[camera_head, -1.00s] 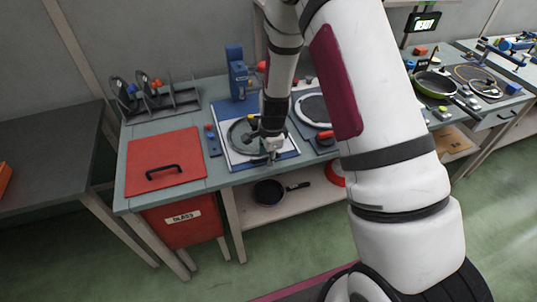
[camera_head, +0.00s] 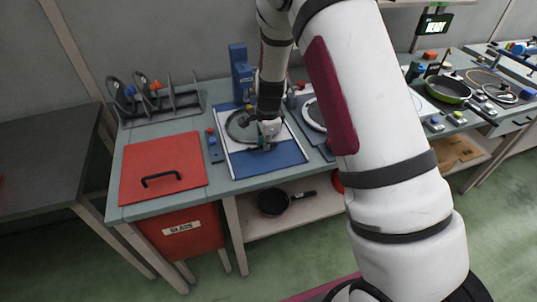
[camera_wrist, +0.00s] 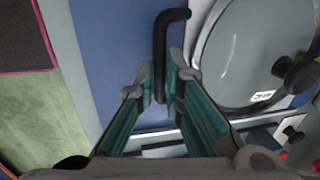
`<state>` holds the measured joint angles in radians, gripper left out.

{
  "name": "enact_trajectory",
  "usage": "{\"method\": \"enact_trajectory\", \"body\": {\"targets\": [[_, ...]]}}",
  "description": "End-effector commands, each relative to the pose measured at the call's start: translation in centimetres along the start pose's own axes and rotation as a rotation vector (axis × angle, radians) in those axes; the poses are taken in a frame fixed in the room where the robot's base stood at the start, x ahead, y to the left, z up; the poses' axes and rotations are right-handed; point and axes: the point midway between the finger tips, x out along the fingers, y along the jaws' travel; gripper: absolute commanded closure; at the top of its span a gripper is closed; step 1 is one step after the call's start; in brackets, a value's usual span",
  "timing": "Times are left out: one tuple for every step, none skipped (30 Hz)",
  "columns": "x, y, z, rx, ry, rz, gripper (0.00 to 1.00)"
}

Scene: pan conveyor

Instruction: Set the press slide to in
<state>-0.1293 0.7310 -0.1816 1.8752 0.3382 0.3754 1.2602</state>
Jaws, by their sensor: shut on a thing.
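The press slide (camera_head: 231,147) is a pale plate bearing a round glass lid (camera_head: 237,127), set on a blue bed (camera_head: 270,160). It sits toward the back of the bed, and a broad blue strip shows in front. My gripper (camera_head: 268,145) is at the slide's front edge. In the wrist view my gripper (camera_wrist: 162,88) is shut on the black handle bar (camera_wrist: 160,50), which passes between the green fingers. The lid (camera_wrist: 245,55) with its black knob (camera_wrist: 297,73) lies right of the handle. My arm hides part of the slide's back right.
A blue upright block (camera_head: 239,70) stands behind the slide. A red lid (camera_head: 163,167) covers the glass bin at left, beside a rack (camera_head: 160,105). A small button panel (camera_head: 214,145) lies left of the slide. A dark pan (camera_head: 272,203) is on the lower shelf.

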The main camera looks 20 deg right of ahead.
Motion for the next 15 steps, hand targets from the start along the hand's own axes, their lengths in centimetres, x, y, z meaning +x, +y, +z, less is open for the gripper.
{"method": "enact_trajectory", "body": {"targets": [[0.5, -0.8, 0.0, -0.002, 0.001, -0.001, 1.00], [0.5, -1.1, 0.0, -0.002, 0.001, -0.001, 1.00], [0.5, -1.4, 0.0, -0.002, 0.001, 0.000, 1.00], [0.5, -1.5, 0.0, -0.001, 0.001, 0.001, 1.00], [0.5, -1.6, -0.1, -0.001, 0.001, 0.002, 1.00], [0.5, -1.8, -0.1, -0.001, 0.001, 0.001, 1.00], [0.5, -1.8, -0.1, -0.001, 0.001, 0.001, 1.00], [0.4, -1.9, -0.1, 0.000, 0.001, 0.000, 1.00], [0.4, -1.9, -0.1, 0.000, 0.001, 0.000, 1.00], [0.4, -1.9, -0.1, 0.000, 0.001, -0.001, 1.00], [0.4, -1.9, -0.1, 0.000, 0.002, -0.002, 1.00], [0.3, -2.0, -0.1, 0.000, 0.002, -0.003, 1.00], [0.3, -2.0, -0.1, 0.000, 0.002, -0.003, 1.00], [0.3, -2.0, -0.1, 0.000, 0.002, -0.004, 1.00], [0.3, -2.0, -0.1, 0.000, 0.002, -0.005, 1.00]]}}
